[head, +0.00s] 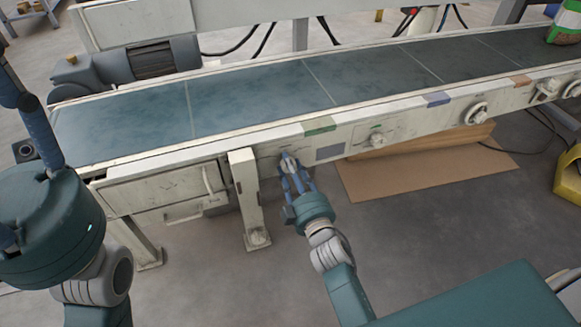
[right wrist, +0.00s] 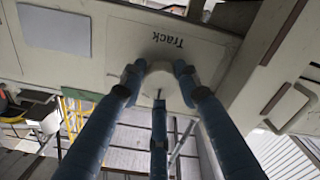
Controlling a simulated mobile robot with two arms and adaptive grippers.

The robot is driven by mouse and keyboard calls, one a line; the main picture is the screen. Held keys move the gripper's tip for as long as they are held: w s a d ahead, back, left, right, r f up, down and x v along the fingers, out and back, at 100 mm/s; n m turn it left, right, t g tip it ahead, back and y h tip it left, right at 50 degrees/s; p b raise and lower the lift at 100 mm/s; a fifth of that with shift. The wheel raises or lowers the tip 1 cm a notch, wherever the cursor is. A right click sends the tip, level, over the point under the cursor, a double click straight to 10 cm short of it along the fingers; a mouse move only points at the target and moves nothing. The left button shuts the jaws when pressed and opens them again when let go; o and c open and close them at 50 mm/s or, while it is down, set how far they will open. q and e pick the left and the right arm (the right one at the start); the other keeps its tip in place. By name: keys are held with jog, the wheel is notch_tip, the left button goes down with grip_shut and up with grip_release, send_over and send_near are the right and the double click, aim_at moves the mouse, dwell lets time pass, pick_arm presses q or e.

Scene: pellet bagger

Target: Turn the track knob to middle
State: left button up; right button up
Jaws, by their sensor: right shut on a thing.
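The track knob (right wrist: 159,82) is a pale round knob on the conveyor's side panel, with the word "Track" printed beside it in the right wrist view. My right gripper (head: 289,162) is shut on it, with its blue fingers (right wrist: 157,92) around the knob's rim. In the head view the fingers mostly hide the knob, and I cannot make out its pointer or any position marks. My left gripper (head: 38,135) is at the left edge of the head view, away from the panel. Its blue fingers are spread and empty, partly cut off by the frame.
The conveyor belt (head: 255,97) runs above the panel. Another knob (head: 377,140) and a handwheel (head: 476,113) are farther right. A support leg (head: 246,200) stands just left of my right gripper. Cardboard (head: 400,177) lies on the floor. A green-and-white bag (head: 566,25) is at far right.

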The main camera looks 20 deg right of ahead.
jog(key=shift+d+m+p, duration=0.1)
jog(key=shift+m+p, duration=0.2)
jog(key=shift+f, duration=0.25)
jog(key=o, duration=1.1)
jog(key=shift+o, duration=0.2)
jog(key=s, duration=0.7)
jog(key=shift+s+d, duration=0.15)
jog(key=shift+s, duration=0.15)
jog(key=shift+r, duration=0.1)
